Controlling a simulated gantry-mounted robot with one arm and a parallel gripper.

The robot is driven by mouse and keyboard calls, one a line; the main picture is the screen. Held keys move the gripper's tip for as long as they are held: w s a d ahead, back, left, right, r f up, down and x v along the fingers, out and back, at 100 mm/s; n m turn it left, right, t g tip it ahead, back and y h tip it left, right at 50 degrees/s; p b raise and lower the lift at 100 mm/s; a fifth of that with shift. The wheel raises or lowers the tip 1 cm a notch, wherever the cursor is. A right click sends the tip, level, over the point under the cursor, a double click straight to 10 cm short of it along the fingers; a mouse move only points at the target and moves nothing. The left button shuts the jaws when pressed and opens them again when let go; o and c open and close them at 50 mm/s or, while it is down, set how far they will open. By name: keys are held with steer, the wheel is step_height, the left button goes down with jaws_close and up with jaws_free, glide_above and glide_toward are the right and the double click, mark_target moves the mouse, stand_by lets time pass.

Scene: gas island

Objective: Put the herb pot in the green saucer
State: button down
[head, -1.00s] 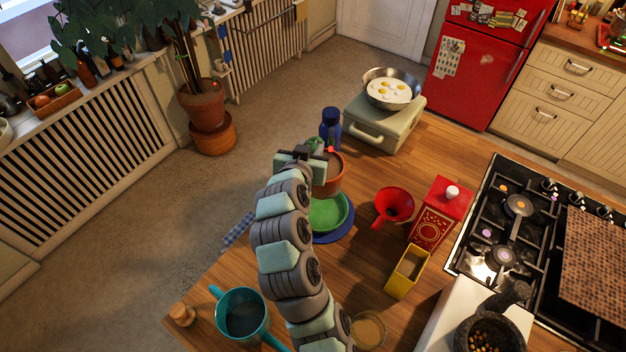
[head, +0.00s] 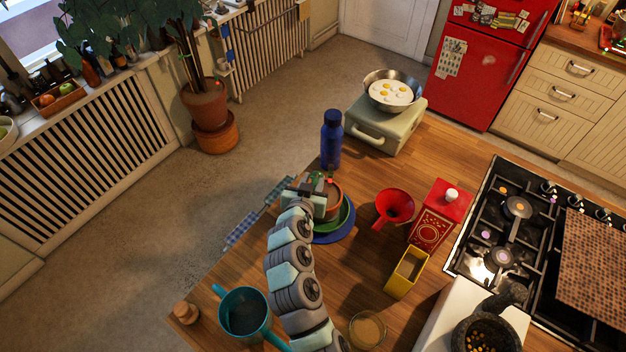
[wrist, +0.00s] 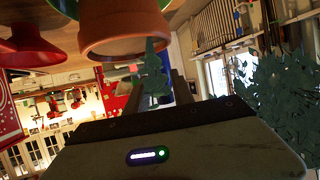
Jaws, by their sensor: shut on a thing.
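The herb pot (head: 331,207) is terracotta with a small green herb (wrist: 155,75). It is low over the green saucer (head: 346,216), whose rim shows around its right side. The saucer lies on a blue plate (head: 335,237). In the wrist view the pot (wrist: 122,35) is upside down, with green saucer (wrist: 66,8) visible just behind its base. I cannot tell whether the pot's base touches the saucer. My gripper (head: 322,184) is shut on the pot at its rim side, and my arm hides the left part of the saucer.
A blue bottle (head: 331,140) stands just behind the pot. A red funnel (head: 394,207), a red tin (head: 437,220) and a yellow box (head: 407,273) stand to the right. A checkered cloth (head: 243,230) hangs at the table's left edge.

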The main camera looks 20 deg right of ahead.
steer(key=c, duration=1.5)
jaws_free()
steer(key=shift+f, duration=0.1)
steer(key=shift+c, duration=0.2)
steer(key=o, duration=0.5)
steer(key=shift+c, duration=0.2)
steer(key=shift+r, duration=0.25)
